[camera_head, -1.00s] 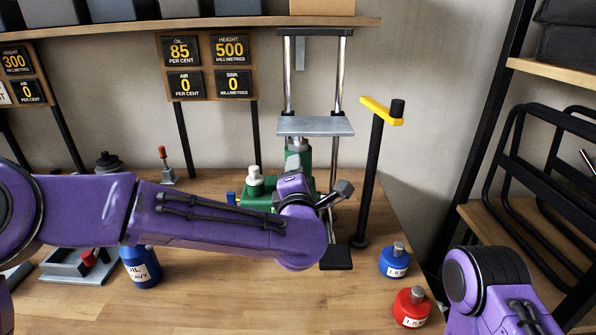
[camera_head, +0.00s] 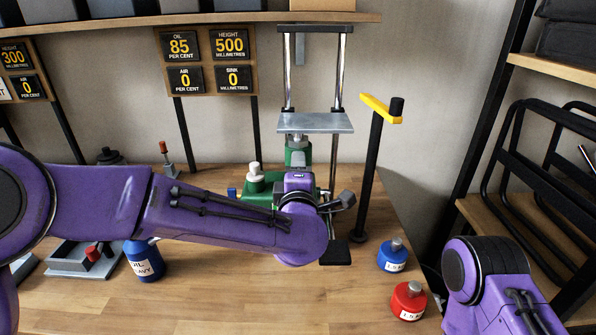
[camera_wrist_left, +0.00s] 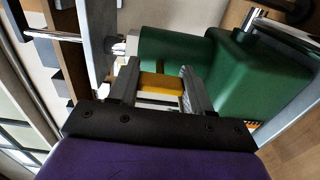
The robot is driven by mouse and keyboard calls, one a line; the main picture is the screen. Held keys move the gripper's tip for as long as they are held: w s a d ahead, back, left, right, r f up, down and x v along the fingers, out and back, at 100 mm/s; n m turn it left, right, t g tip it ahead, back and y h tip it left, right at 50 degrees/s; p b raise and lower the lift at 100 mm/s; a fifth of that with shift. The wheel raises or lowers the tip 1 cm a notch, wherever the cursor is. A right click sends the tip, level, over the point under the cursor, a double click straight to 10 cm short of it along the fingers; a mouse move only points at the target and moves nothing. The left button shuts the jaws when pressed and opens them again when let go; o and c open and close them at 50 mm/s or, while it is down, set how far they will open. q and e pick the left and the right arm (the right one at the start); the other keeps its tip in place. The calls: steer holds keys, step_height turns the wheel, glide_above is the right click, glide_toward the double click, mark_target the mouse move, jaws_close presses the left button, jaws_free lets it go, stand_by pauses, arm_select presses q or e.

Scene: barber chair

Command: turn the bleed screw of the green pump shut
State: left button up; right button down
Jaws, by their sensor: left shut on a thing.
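The green pump (camera_head: 262,188) stands on the bench below the sliding plate of a chrome-post stand. It has a white cap on its left side. My left forearm reaches across in front of it, and my wrist hides part of its base and the gripper's hold. In the left wrist view my left gripper (camera_wrist_left: 160,85) is shut on a small yellow piece (camera_wrist_left: 160,82), which could be the bleed screw. Green pump body (camera_wrist_left: 262,75) fills the right of that view. The piece's turn angle cannot be told. My right arm shows at the lower right; its gripper is out of view.
Signs (camera_head: 207,61) above read oil 85, air 0, height 500, sink 0. A black post with a yellow lever (camera_head: 380,108) stands right of the pump. Blue (camera_head: 393,255) and red (camera_head: 408,301) bottles stand front right; a blue oil bottle (camera_head: 144,262) stands left.

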arm_select(q)
steer(key=o, duration=1)
steer(key=shift+o, duration=0.2)
steer(key=shift+s+f, duration=0.1)
steer(key=shift+s, duration=0.3)
steer(key=s+b, duration=0.3)
steer(key=s, duration=0.6)
steer(key=shift+s, duration=0.4)
